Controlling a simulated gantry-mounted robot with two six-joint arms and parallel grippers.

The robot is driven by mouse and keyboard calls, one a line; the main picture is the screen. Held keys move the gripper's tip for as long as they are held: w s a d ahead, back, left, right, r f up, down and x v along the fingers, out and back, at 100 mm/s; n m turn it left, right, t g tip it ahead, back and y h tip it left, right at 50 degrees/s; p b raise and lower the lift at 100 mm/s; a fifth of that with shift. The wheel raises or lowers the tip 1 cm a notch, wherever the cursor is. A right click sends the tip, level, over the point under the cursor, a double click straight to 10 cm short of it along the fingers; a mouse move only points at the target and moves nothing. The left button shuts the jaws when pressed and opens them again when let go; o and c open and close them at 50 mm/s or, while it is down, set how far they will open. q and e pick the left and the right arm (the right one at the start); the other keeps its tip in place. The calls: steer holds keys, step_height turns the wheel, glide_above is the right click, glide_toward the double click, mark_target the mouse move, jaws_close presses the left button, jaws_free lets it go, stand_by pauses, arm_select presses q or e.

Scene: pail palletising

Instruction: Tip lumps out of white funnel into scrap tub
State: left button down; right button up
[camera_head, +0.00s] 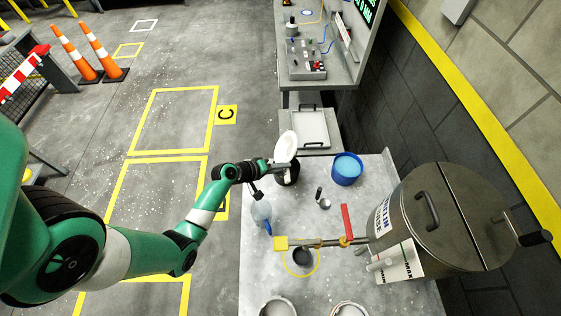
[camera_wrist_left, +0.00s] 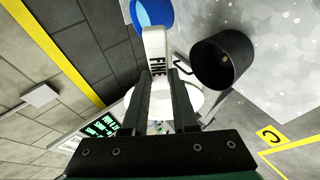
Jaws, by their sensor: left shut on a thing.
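The white funnel (camera_head: 286,148) is in my left gripper (camera_head: 274,165) and looks tilted on its side above the bench's left edge. In the left wrist view, the jaws (camera_wrist_left: 166,76) are shut on the funnel's tab marked FINE (camera_wrist_left: 156,50). The funnel's round body (camera_wrist_left: 193,101) is partly hidden behind the fingers, and I cannot see any lumps in it. A black tub (camera_head: 291,178), perhaps the scrap tub, stands just below the funnel; its open mouth (camera_wrist_left: 224,64) shows a small pale spot inside. My right gripper is not in view.
A blue tub (camera_head: 347,170) stands right of the black one on the grey bench (camera_head: 262,290). A clear bottle (camera_head: 261,212), a small scoop (camera_head: 323,200) and a valve pipe from the steel hopper (camera_head: 440,215) are nearer. A pale tray (camera_head: 310,129) lies beyond.

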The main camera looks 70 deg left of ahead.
arm_select(q)
steer(key=g+p, duration=0.1)
steer(key=p, duration=0.1)
steer(key=w+r+m+g+p, duration=0.1)
steer(key=g+p, duration=0.1)
steer(key=p, duration=0.1)
steer(key=r+g+p, duration=0.1)
steer(key=p, duration=0.2)
steer(key=shift+w+d+g+y, duration=0.2)
steer(key=shift+d+g+y, duration=0.1)
steer(key=shift+y, duration=0.1)
steer(key=shift+w+f+m+g+p, duration=0.1)
steer(key=shift+w+m+g+p, duration=0.1)
steer(key=shift+m+g+p, duration=0.3)
steer(key=shift+w+d+g+y+p, duration=0.15)
steer(key=shift+g+y+p, duration=0.1)
steer(key=shift+g+p, duration=0.25)
steer(key=shift+w+a+g+y+p, duration=0.15)
steer(key=shift+g+y+p, duration=0.1)
steer(key=shift+g+p, duration=0.25)
steer(key=shift+w+d+f+g, duration=0.1)
steer(key=shift+w+d+g, duration=0.05)
steer(key=shift+g, duration=0.55)
steer(key=shift+g+y, duration=0.4)
